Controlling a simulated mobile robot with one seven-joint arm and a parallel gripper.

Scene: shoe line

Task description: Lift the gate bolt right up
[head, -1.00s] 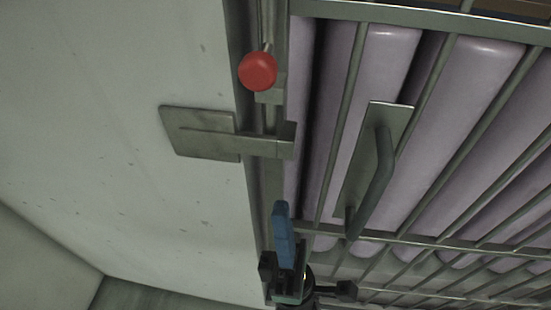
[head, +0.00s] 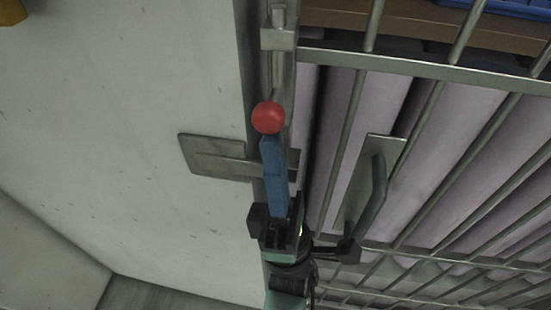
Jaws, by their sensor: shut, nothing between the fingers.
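The gate bolt is a metal rod with a round red knob (head: 268,117), on the gate's left edge in the head view. Its rod (head: 278,72) runs up from the knob to a metal guide block (head: 279,38). My gripper (head: 271,142) points up from below, its blue fingers closed together with nothing between them. The fingertips meet the knob's lower edge in the picture; I cannot tell whether they touch it. My fingers hide part of the catch plate's arm and the post behind them.
The barred gate (head: 425,74) fills the right side, with purple rollers behind it. A pull handle (head: 372,195) stands out right of my gripper. A catch plate (head: 215,157) is on the pale wall (head: 110,110) at left. The space before the wall looks clear.

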